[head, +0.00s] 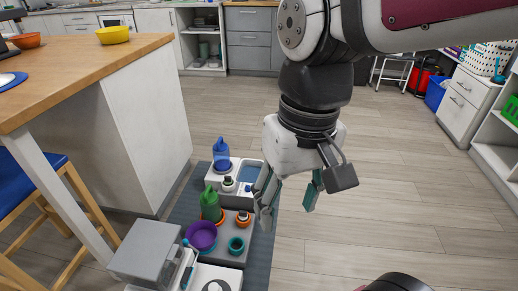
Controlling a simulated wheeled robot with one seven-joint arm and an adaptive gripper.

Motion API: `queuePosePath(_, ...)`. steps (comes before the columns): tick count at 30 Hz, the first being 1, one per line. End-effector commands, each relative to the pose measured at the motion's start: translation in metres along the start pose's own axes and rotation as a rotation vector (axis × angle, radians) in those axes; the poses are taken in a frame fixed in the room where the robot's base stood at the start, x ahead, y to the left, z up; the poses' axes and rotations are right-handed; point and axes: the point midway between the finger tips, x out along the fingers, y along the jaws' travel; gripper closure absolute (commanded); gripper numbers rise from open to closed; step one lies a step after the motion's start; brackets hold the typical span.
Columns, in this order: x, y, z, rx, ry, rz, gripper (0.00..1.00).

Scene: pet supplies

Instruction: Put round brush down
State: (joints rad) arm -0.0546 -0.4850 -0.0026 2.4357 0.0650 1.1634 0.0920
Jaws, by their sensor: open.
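My gripper (288,207) hangs fingers down, open, beside the right edge of the low display of pet supplies. No object shows between its teal fingers. I cannot make out a round brush for certain. A white item with a dark oval (216,286) lies at the bottom edge of the picture, partly cut off, and I cannot tell what it is. The left finger hides part of the display's right side.
A blue bottle (221,155) stands behind. A grey box (147,252) is front left. A wooden-topped counter (80,62) borders the left; floor right is clear.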

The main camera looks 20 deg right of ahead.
Motion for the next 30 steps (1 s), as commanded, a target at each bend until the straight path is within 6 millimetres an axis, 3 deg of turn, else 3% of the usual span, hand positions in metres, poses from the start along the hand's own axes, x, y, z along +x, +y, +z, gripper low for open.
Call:
queuePosePath(3,-0.006,0.013,0.04,-0.031,0.013,0.022,0.47)
queuePosePath(10,-0.005,0.026,0.083,-0.065,0.013,0.053,0.47)
queuePosePath(30,-0.009,0.028,0.088,-0.07,0.013,0.057,0.47)
